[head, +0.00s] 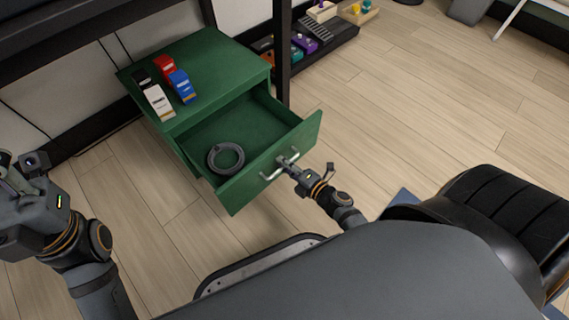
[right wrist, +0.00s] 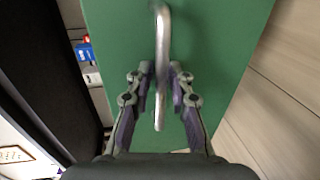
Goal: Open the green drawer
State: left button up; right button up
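The green drawer (head: 262,166) is pulled well out of its green cabinet (head: 213,55), and its inside shows. A grey coiled ring (head: 226,158) lies on the drawer floor. A silver bar handle (head: 270,175) is on the drawer front; it also shows in the right wrist view (right wrist: 162,40). My right gripper (head: 285,162) is at the handle, with its fingers on both sides of the bar, closed in around it, in the right wrist view (right wrist: 161,85). My left gripper (head: 12,172) is at the left edge, away from the drawer; its fingertips are not clear.
A dark table leg (head: 282,55) rises close beside the cabinet. A low dark shelf (head: 335,45) with colourful items stands behind. The wooden floor (head: 420,100) to the right is clear.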

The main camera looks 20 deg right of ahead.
jog(key=v, duration=1.2)
